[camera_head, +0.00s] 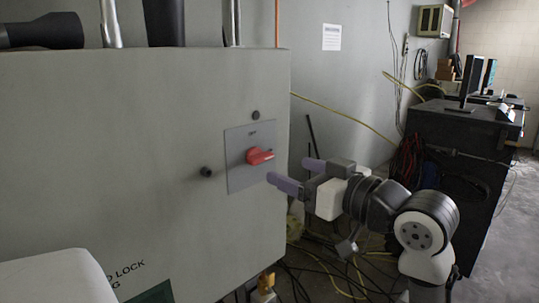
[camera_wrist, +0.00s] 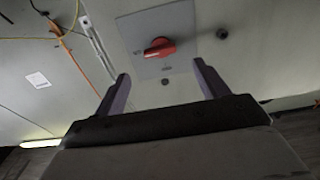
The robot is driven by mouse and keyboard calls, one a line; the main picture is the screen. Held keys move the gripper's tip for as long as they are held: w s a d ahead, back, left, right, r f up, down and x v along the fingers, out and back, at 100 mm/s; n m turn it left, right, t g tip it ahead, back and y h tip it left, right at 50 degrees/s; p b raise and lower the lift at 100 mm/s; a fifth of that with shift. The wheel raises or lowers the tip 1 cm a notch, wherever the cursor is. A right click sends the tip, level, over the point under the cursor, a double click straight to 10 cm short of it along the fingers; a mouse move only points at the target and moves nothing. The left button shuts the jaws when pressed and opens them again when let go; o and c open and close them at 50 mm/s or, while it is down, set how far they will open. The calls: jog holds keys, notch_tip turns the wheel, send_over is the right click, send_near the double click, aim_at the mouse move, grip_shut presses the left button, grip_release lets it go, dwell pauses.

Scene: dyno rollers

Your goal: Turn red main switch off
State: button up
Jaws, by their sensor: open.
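The red main switch (camera_head: 259,156) is a rotary knob on a square grey plate (camera_head: 238,178) on the front of a large grey cabinet (camera_head: 120,150). In the head view its handle lies roughly level. My gripper (camera_head: 293,174) is just to the right of the switch, with its purple-grey fingers apart and nothing between them. In the wrist view the red switch (camera_wrist: 160,47) lies ahead of the open gripper (camera_wrist: 159,85), between the lines of the two fingers and clear of both tips.
Two small dark knobs (camera_head: 206,172) (camera_head: 256,115) sit beside and above the plate. A black desk (camera_head: 460,150) with monitors stands at the right. Cables (camera_head: 350,275) lie on the floor below my arm. A white rounded object (camera_head: 55,278) is at the lower left.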

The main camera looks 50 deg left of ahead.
aim_at(264, 160)
jog(key=a+p, duration=0.2)
jog(key=a, duration=0.5)
jog(key=shift+a, duration=0.2)
jog(key=c, duration=1)
